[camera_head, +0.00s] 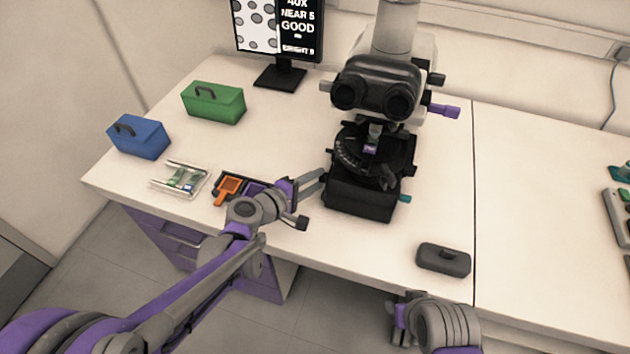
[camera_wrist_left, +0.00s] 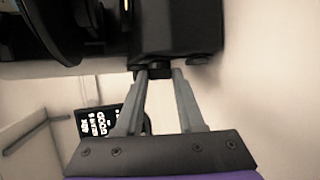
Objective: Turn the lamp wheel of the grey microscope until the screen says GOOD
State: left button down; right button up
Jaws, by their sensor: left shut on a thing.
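The grey microscope (camera_head: 362,195) stands at the back middle of the table, with a dark base and a pale upper body. My left gripper (camera_head: 322,180) reaches to the left side of its base. In the left wrist view the left gripper's fingers (camera_wrist_left: 158,74) are shut on a small black wheel (camera_wrist_left: 155,70) on the microscope's side; the fingers partly hide it. The screen (camera_head: 298,27) behind reads 40X, NEAR 5, GOOD and BRIGHT with a digit that looks like 9. My right gripper (camera_head: 405,305) is low at the front, away from the microscope; its jaw opening is unclear.
A green box (camera_head: 213,104) and a blue box (camera_head: 139,138) stand at the left. A clear slide holder (camera_head: 180,180) and an orange item (camera_head: 229,187) lie near my left arm. A dark grey case (camera_head: 443,260) lies at the front right. The table right of the microscope is largely clear.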

pick_arm(q)
jog(key=shift+f+t, duration=0.15)
jog(key=shift+t, duration=0.25)
jog(key=c, duration=0.5)
grip_release()
jog(key=p+v, duration=0.1)
jog(key=v, duration=1)
jog(key=shift+f, duration=0.1)
dwell(1.2)
